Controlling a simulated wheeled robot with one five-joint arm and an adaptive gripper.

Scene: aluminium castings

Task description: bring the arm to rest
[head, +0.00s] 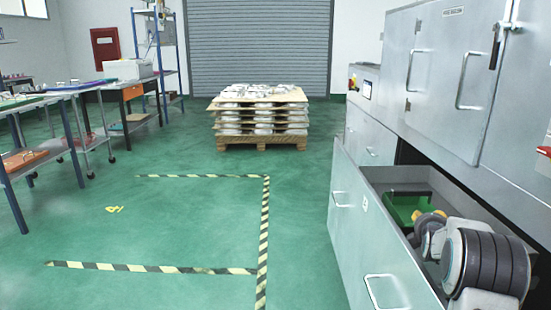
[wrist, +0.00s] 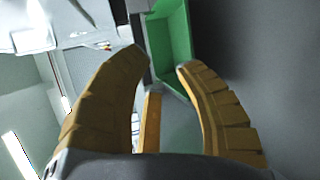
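My gripper (head: 424,213) shows in the head view at the right, its yellow fingers low over the open drawer (head: 343,215) beside a green bin (head: 405,205). The green bin also shows beyond the fingertips in the wrist view (wrist: 183,40). My arm's dark, ribbed joint partly hides the drawer in the head view.
The drawer belongs to a grey metal cabinet (head: 440,75) with handled doors, close on the right. A loaded pallet (head: 262,118) stands at the back before a roller shutter (head: 258,45). Workbenches (head: 75,115) line the left. The green floor inside striped tape (head: 265,225) is clear.

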